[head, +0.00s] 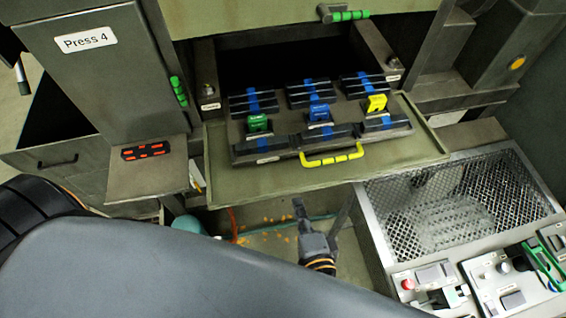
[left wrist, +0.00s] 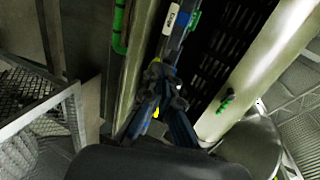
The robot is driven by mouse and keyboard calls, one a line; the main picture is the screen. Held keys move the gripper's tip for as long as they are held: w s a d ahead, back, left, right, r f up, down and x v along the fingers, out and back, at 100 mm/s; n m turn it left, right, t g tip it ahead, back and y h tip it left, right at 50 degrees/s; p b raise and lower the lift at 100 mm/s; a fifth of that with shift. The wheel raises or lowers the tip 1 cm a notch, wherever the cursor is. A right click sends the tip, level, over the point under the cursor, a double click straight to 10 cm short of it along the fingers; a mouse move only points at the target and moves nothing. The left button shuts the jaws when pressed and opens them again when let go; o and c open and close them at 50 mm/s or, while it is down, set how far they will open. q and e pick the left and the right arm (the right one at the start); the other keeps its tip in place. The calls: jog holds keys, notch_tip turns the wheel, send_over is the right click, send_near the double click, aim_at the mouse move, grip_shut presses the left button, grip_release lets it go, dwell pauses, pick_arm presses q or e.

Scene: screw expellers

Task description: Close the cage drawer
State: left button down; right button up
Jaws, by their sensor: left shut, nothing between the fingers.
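The cage drawer (head: 285,147) is pulled out of a dark opening in the press in the head view. It carries rows of dark bar blocks with blue stripes, and green, blue and yellow tags. Its yellow handle (head: 332,159) is on the near front edge. My left gripper (head: 298,203) is shut and empty, below and in front of the handle, with a visible gap between them. In the left wrist view my left gripper's fingers (left wrist: 158,72) meet at the tips, in front of dark machine parts. My right gripper is not in view.
An olive flap (head: 425,152) lies under the drawer. A mesh-topped box (head: 460,205) with a control panel (head: 500,285) stands at the right. A ledge with a red display (head: 145,151) juts out at the left, under the Press 4 label (head: 86,40).

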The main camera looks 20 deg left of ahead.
aim_at(283, 156)
pick_arm(q)
jog(key=x, duration=0.8)
jog(key=r+x, duration=0.1)
jog(key=x, duration=0.3)
jog(key=shift+w+a, duration=0.25)
jog(key=shift+w, duration=0.15)
jog(key=shift+w+a+f, duration=0.1)
jog(key=shift+w+a, duration=0.25)
jog(key=shift+w, duration=0.15)
